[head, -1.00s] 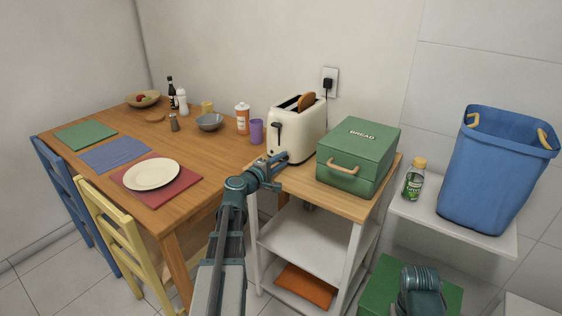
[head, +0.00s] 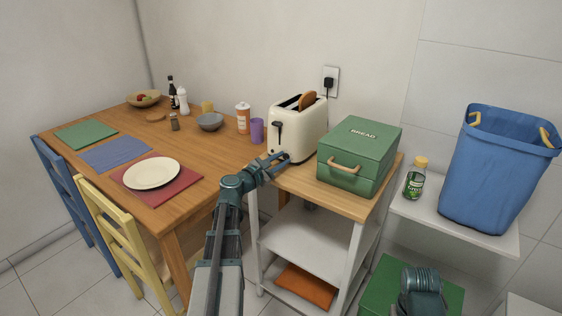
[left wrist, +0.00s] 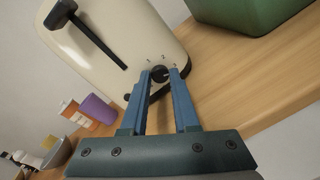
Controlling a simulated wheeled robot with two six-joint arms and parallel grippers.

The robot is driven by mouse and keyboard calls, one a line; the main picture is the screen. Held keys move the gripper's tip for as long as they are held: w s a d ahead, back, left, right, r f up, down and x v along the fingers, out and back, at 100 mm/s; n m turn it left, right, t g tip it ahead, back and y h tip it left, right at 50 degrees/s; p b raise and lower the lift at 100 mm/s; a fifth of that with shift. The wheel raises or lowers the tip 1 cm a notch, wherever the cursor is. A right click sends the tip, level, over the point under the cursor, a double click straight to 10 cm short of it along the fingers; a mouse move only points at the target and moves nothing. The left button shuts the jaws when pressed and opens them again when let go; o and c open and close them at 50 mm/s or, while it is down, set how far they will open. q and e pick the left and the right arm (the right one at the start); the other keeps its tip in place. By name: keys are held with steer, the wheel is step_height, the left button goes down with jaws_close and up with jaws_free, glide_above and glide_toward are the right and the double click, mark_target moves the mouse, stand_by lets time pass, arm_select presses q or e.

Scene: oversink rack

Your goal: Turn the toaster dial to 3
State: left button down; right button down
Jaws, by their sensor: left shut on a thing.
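The cream toaster (head: 297,128) stands on the wooden top of a small cart, with a slice of toast in its slot and a black lever on its front. It also shows in the left wrist view (left wrist: 130,35), tilted. Its black dial (left wrist: 159,73) is low on the front, with small marks around it that are too small to read surely. My left gripper (head: 283,157) is at the dial, and in the left wrist view its blue fingers (left wrist: 166,74) are closed on either side of it. My right arm shows at the bottom right; its fingers are not visible.
A green bread box (head: 358,155) stands just right of the toaster. A purple cup (head: 257,130) and an orange-and-white bottle (head: 243,118) stand to the left on the table. A green-labelled bottle (head: 415,180) and a blue bin (head: 497,170) are at the right.

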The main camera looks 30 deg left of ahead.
arm_select(q)
steer(key=shift+f+n, duration=0.1)
steer(key=shift+n, duration=0.8)
steer(key=c, duration=0.7)
jaws_free()
steer(key=shift+o, duration=0.2)
steer(key=s+a, duration=0.2)
steer(key=s, duration=1.1)
steer(key=shift+s+r, duration=0.35)
steer(key=shift+a, duration=0.1)
